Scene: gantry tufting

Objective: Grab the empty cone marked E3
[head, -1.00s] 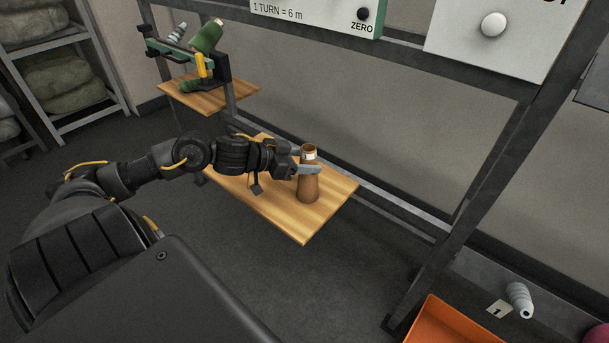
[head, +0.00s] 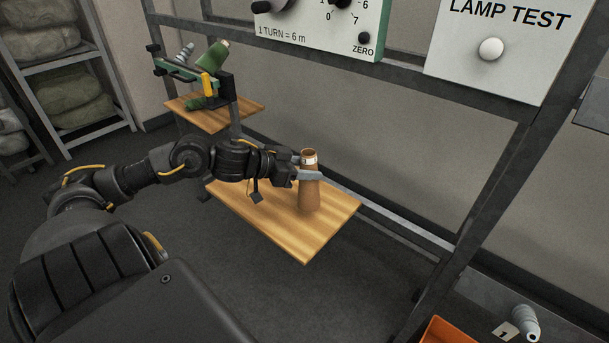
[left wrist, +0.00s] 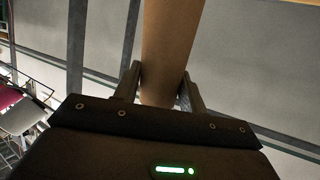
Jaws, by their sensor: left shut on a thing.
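A brown cone (head: 309,196) with a pale label near its narrow top stands upright over a wooden shelf in the head view. The label is too small to read. My left gripper (head: 310,176) is shut around the cone's upper part. The cone seems to hang slightly above the shelf, though its base is hard to judge. In the left wrist view, the cone (left wrist: 168,50) sits between both fingers (left wrist: 160,92); its wide end runs out of the frame. My right gripper is not in view.
The wooden shelf (head: 270,225) is otherwise bare. Behind it stand a dark metal frame and wall panels. An orange bin (head: 447,332) and a grey cone (head: 526,322) are at the lower right.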

